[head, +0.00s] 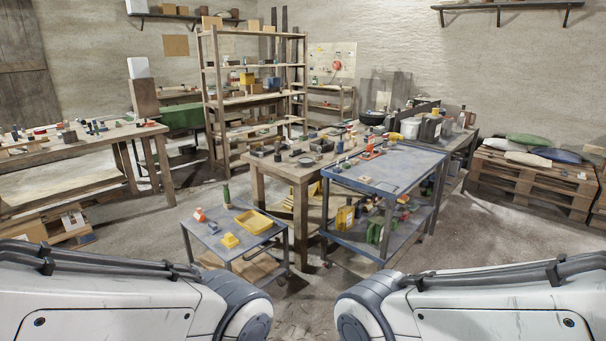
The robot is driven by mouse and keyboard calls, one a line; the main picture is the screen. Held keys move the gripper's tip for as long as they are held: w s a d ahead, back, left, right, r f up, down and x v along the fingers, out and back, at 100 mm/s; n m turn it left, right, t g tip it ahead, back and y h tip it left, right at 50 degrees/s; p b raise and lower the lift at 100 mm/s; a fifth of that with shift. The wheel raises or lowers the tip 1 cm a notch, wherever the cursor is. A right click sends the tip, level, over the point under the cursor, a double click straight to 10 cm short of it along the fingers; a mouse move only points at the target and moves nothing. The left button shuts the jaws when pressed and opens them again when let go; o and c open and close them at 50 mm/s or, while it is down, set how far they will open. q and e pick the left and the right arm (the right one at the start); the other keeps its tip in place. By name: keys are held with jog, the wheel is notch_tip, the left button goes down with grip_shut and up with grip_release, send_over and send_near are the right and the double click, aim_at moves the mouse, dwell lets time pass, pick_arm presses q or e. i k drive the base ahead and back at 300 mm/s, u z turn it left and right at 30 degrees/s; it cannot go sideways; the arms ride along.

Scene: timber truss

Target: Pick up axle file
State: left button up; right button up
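I cannot pick out an axle file for certain; the small tools on the benches are too small to tell apart. Small items lie on the blue cart (410,168), on the wooden workbench (285,172) and on the left bench (140,131). A low grey cart (217,243) holds a yellow tray (253,222), a yellow block (230,240), an orange item (199,214) and a green upright item (227,196). Both my arms show at the bottom of the head view, but neither gripper is in view.
A wooden shelf rack (212,85) stands behind the workbench. Pallets (530,183) with sacks stand at the right. Boxes (70,222) lie under the left bench. Open concrete floor (135,225) lies between the left bench and the low cart, and more floor (490,235) at the right.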

aim_at(298, 150)
jog(key=i, duration=2.85)
jog(key=u, duration=2.4)
jog(key=i, duration=4.9)
jog(key=z, duration=0.05)
